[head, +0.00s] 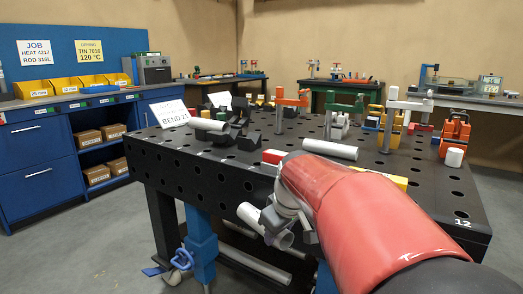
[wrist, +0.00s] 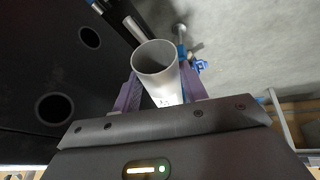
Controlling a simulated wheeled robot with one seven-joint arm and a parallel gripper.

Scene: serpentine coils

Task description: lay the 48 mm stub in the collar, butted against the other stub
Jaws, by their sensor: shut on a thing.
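My gripper (head: 275,219) is shut on a pale grey hollow tube stub (head: 250,214), held off the near edge of the table, below its top. In the wrist view the stub (wrist: 157,62) sits between the two purple finger pads (wrist: 162,92), its open end facing the camera. A small mark shows on its side, too small to read. Another light tube (head: 208,124) rests on dark blocks (head: 228,137) at the table's left. A grey tube (head: 330,149) lies on the table behind my arm. I cannot tell which part is the collar.
The black perforated table (head: 185,160) carries orange, green and white clamps (head: 344,107), a red-and-white block (head: 274,156) and a sign card (head: 170,113). My arm hides part of the near table. Floor at left is clear.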

